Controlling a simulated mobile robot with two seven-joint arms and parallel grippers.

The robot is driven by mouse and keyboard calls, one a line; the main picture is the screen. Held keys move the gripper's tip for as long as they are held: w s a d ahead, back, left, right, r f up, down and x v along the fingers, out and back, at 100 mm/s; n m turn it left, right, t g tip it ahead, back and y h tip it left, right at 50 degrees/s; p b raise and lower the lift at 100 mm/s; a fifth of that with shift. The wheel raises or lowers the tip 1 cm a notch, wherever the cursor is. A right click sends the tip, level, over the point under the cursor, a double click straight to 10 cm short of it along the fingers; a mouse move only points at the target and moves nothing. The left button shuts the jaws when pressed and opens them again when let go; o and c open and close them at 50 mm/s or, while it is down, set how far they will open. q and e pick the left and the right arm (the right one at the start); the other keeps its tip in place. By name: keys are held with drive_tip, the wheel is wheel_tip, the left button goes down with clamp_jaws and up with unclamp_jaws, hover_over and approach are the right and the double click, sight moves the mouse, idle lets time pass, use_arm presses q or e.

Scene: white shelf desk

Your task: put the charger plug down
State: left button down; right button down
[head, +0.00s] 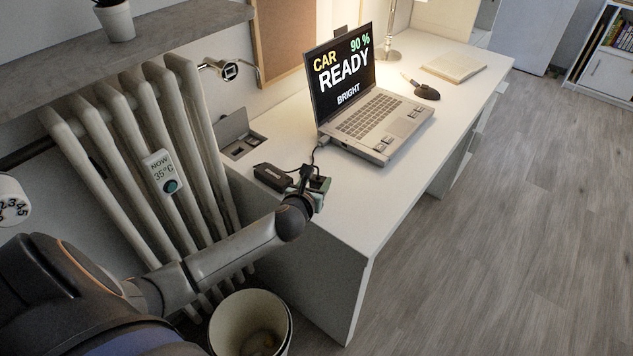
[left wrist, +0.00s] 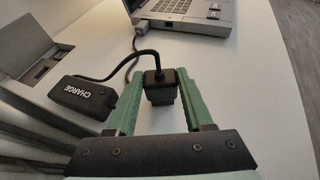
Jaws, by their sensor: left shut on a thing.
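The charger plug (left wrist: 160,88) is a small black block with a black cable at its far end. My left gripper (left wrist: 157,92) has its two green fingers on either side of it and is shut on it. In the head view my left gripper (head: 314,182) is at the near end of the white desk (head: 350,215), with the plug mostly hidden by it. The black charger brick (left wrist: 83,93), marked CHARGE, lies on the desk left of the plug; it also shows in the head view (head: 272,177). I cannot tell whether the plug touches the desk.
The open laptop (head: 375,125) stands beyond the gripper, with a cable (left wrist: 132,62) at its near edge. An open desk socket box (head: 240,150) is at the back left. A radiator (head: 130,150) and a bin (head: 250,325) are left. The desk front is clear.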

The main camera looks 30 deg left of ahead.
use_arm(q)
drive_tip(key=shift+f, duration=0.1)
drive_tip(key=shift+c, duration=1.9)
unclamp_jaws()
drive_tip(key=shift+o, duration=0.4)
